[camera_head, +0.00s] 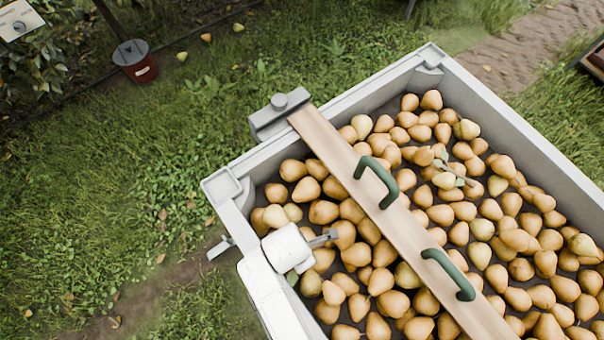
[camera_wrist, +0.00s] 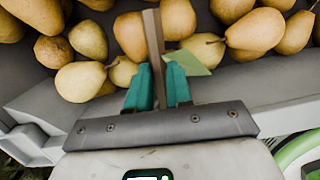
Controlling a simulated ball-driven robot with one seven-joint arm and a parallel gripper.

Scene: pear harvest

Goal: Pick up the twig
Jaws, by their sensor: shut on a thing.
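My gripper (camera_wrist: 158,82) has two teal fingers closed on a straight brown twig (camera_wrist: 153,35) that sticks up between them in the wrist view. A pale green leaf (camera_wrist: 203,54) shows just right of the fingers; its join to the twig is not clear. In the head view my gripper (camera_head: 328,238) is over the pears at the bin's left side, and the held twig cannot be made out there. Another leafy twig (camera_head: 453,171) lies on the pears beyond the plank.
A grey bin (camera_head: 500,103) full of pears (camera_head: 512,240) surrounds the work area. A wooden plank (camera_head: 345,165) with two green handles (camera_head: 377,182) lies across it. A red bucket (camera_head: 135,62) stands on the grass at the upper left.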

